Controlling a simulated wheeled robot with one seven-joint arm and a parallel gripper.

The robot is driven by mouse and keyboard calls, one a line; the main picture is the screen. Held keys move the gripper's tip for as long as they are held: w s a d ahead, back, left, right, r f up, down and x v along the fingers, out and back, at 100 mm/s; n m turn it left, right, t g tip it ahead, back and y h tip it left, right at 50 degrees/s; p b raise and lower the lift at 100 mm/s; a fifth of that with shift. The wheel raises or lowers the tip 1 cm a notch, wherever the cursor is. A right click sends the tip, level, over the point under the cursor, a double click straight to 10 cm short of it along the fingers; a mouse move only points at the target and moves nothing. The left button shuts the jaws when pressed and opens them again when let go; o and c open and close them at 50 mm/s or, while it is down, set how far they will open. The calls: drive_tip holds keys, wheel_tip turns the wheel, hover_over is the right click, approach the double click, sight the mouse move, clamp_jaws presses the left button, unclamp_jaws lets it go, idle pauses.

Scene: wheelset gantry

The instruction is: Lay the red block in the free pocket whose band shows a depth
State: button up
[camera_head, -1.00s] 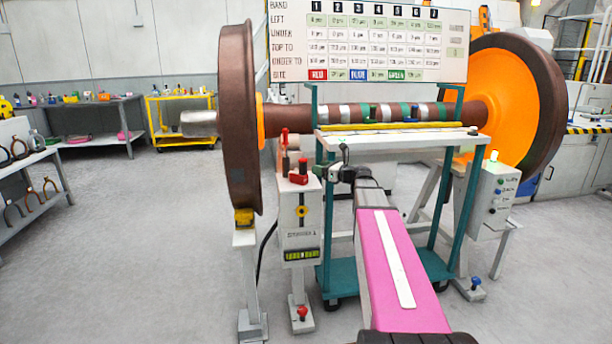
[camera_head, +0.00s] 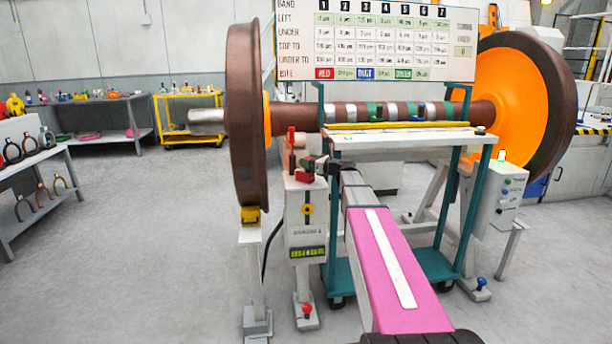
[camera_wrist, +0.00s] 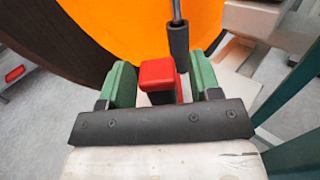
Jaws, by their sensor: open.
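The red block (camera_wrist: 158,76) stands between the two green fingers of my gripper (camera_wrist: 160,85) in the wrist view. The fingers are open, with a gap visible beside the block. In the head view my gripper (camera_head: 314,166) is at the top of the grey control post, at the red block (camera_head: 304,176). The axle (camera_head: 340,112) carries light and green bands, with a blue piece (camera_head: 421,109) and a green piece (camera_head: 378,110) on it. The board (camera_head: 390,45) above lists numbered bands with depth values and RED, BLUE and GREEN in its bottom row. Pockets are too small to make out.
A dark upright rod (camera_wrist: 178,42) stands right behind the block. The large left wheel (camera_head: 247,120) is close to the post (camera_head: 305,215). A teal trolley (camera_head: 470,200) with a pale top stands under the axle. Open floor lies at left.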

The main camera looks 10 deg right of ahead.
drive_tip(key=shift+x, duration=1.1)
clamp_jaws()
drive_tip(key=shift+r, duration=0.1)
